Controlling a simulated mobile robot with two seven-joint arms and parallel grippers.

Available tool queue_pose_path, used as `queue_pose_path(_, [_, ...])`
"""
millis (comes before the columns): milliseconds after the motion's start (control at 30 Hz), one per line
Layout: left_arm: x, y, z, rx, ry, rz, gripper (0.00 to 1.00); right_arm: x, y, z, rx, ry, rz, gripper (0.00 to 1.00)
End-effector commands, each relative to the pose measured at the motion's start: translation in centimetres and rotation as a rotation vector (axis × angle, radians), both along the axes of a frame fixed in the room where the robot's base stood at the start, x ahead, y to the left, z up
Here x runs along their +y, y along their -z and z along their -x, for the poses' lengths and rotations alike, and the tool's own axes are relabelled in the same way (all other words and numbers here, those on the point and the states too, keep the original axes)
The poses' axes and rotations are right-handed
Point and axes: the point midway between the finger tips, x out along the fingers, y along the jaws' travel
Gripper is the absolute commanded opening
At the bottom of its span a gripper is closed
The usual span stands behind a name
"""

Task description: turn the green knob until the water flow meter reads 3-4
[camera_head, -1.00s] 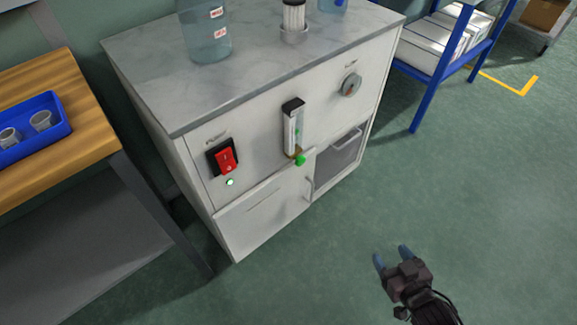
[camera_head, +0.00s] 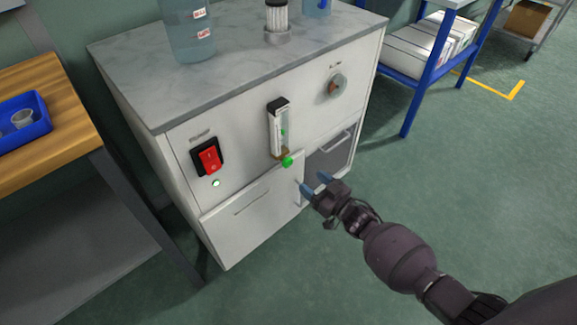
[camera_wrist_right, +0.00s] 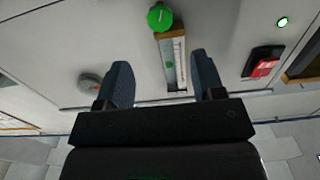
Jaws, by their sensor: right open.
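The green knob (camera_head: 287,161) sits at the foot of the water flow meter (camera_head: 280,128) on the front of the white cabinet. In the right wrist view the green knob (camera_wrist_right: 160,17) is at the top, and the flow meter (camera_wrist_right: 172,62) shows between the fingers, with a green float inside; its reading is too small to tell. My right gripper (camera_head: 314,185) is open and empty, below and to the right of the knob in the head view, apart from it. It also shows in the right wrist view (camera_wrist_right: 160,85). My left gripper is not in view.
A red switch (camera_head: 208,157) with a lit green lamp (camera_head: 216,183) is left of the meter. A grey dial (camera_head: 337,86) is to the right. Bottles (camera_head: 190,30) stand on the cabinet top. A wooden table (camera_head: 75,110) is at the left.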

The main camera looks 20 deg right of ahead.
Motion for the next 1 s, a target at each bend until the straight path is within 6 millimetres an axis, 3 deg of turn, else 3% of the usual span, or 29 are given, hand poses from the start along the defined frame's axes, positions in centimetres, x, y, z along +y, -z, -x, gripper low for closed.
queue_pose_path(500, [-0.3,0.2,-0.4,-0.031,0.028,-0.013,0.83,2.7,0.4,-7.2,0.004,0.001,-0.001,0.62])
queue_pose_path(700, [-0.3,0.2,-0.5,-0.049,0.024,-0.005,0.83,3.1,0.2,-8.4,0.003,0.001,0.000,0.62])
queue_pose_path(1000, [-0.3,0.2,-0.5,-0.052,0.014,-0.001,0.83,3.2,0.0,-8.7,0.001,0.001,0.000,0.62])
